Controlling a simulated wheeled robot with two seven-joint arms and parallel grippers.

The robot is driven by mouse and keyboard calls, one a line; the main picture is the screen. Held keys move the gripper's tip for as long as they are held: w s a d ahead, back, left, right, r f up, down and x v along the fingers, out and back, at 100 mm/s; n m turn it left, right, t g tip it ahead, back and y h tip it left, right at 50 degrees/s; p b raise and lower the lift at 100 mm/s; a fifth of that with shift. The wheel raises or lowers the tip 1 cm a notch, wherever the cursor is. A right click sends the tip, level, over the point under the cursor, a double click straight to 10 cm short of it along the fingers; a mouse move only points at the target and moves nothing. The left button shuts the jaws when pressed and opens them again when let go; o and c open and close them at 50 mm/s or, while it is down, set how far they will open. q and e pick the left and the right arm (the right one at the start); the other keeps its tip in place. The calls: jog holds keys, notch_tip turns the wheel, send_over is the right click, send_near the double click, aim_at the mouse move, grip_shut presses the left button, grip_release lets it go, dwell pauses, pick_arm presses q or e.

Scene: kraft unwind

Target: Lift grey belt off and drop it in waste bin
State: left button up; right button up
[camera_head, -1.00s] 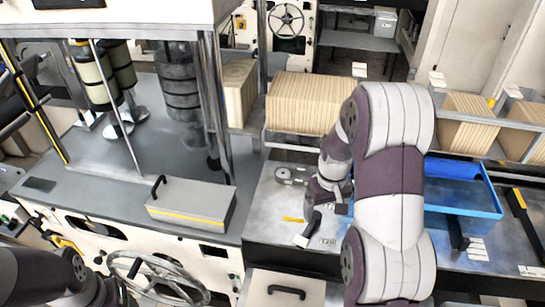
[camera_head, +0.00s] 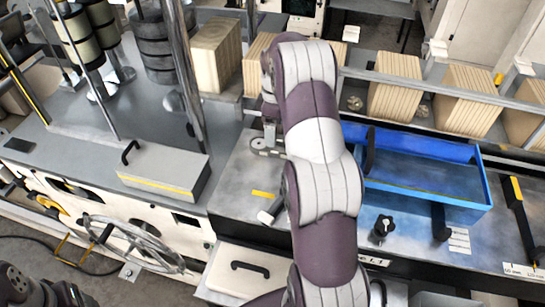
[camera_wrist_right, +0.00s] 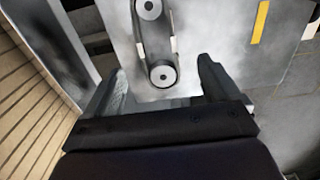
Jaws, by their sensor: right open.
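The grey belt (camera_wrist_right: 153,40) loops around two pale round pulleys on a metal plate in the right wrist view. In the head view, one end of the belt and pulley set (camera_head: 260,144) shows on the bench, and my right arm covers the rest. My right gripper (camera_wrist_right: 165,88) is open and empty, with its fingertips on either side of the nearer pulley. I cannot tell whether they touch the belt. A blue open bin (camera_head: 425,198), probably the waste bin, sits right of my arm. My left gripper is not in view; part of that arm shows at bottom left.
Tan slatted stacks (camera_head: 396,88) stand on a railed shelf behind the bin. A grey box with a handle (camera_head: 165,172) is on the left machine top. A black knob (camera_head: 383,228) stands in front of the bin. A yellow strip (camera_head: 263,194) lies near the belt.

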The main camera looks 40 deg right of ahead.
jog(key=f, duration=0.1)
jog(key=d+f+b, duration=0.1)
jog(key=f, duration=0.1)
jog(key=shift+w, duration=0.1)
jog(key=f+p, duration=0.1)
jog(key=a+f+p, duration=0.1)
jog(key=f, duration=0.1)
jog(key=shift+f, duration=0.35)
jog(key=shift+d+f, duration=0.15)
jog(key=shift+d, duration=0.05)
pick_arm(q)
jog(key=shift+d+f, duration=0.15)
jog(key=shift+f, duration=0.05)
pick_arm(e)
jog(key=shift+a, duration=0.1)
jog(key=c, duration=1.2)
